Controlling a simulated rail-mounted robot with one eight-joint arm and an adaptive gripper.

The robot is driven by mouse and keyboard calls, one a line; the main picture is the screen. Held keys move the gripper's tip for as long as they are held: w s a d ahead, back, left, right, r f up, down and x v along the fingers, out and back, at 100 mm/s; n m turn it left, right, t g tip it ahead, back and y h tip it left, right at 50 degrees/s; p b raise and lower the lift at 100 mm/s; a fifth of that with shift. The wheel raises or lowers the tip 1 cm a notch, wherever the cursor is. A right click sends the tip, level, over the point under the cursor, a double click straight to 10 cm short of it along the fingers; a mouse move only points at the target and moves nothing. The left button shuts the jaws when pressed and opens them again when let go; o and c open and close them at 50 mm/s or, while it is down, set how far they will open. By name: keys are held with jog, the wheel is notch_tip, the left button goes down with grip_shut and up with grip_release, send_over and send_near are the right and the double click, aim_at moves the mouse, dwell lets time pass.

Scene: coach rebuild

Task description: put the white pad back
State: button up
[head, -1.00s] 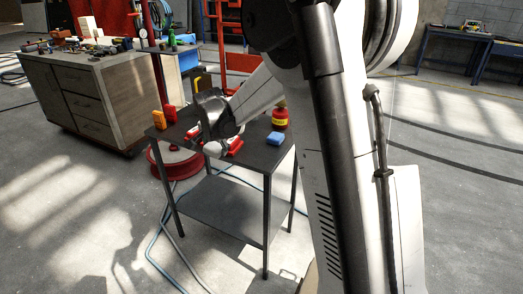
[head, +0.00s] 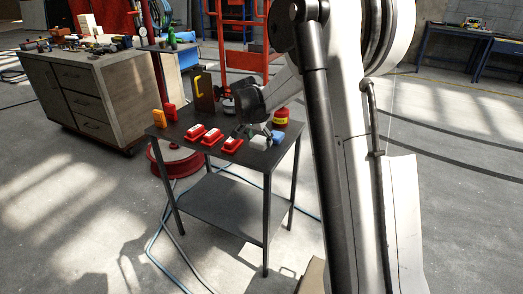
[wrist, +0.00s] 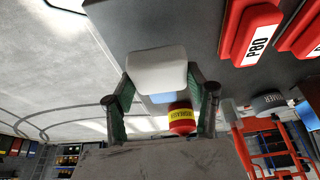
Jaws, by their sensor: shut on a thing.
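The white pad (wrist: 157,69) is between the two green fingers of my gripper (wrist: 160,80) in the wrist view. The gripper is shut on it. In the head view my gripper (head: 260,131) is over the right part of the small dark table (head: 258,163), and the pad is hard to make out there. A blue pad (head: 279,137) lies at the table's right edge, close to the gripper. In the wrist view the blue pad (wrist: 162,98) shows partly behind the white pad. I cannot tell whether they touch.
Several red blocks (head: 212,137) lie in a row left of the gripper; one reads P80 (wrist: 256,33). A red and yellow can (head: 281,117) stands behind the blue pad. An orange item (head: 159,118), a red item (head: 170,111) and a dark upright block (head: 203,95) stand further left.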

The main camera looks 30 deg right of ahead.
aim_at(261, 155)
jog(key=shift+w+d+f, duration=0.1)
jog(key=shift+d+f, duration=0.25)
jog(key=shift+d, duration=0.05)
jog(key=shift+f+b, duration=0.4)
jog(key=shift+f, duration=1.6)
jog(key=o, duration=1)
jog(key=shift+r, duration=0.15)
jog(key=s+a+r+n+p, duration=0.1)
jog(key=s+a+r, duration=0.2)
jog(key=r, duration=0.3)
jog(key=s+a+r+n+t, duration=0.1)
jog(key=s+a+r, duration=0.2)
jog(key=s+r, duration=0.15)
jog(key=s+a+r+p, duration=0.1)
jog(key=s+a+r, duration=0.2)
jog(key=r, duration=0.3)
jog(key=s+a+n+t+y, duration=0.1)
jog(key=s+a+n, duration=0.3)
jog(key=s, duration=0.9)
jog(key=s+a+n+t+y, duration=0.2)
jog(key=s+a+n, duration=0.3)
jog(key=s, duration=0.8)
jog(key=a, duration=0.3)
jog(key=shift+s+a+t+y, duration=0.15)
jog(key=shift+s+t+y, duration=0.15)
jog(key=shift+y, duration=0.1)
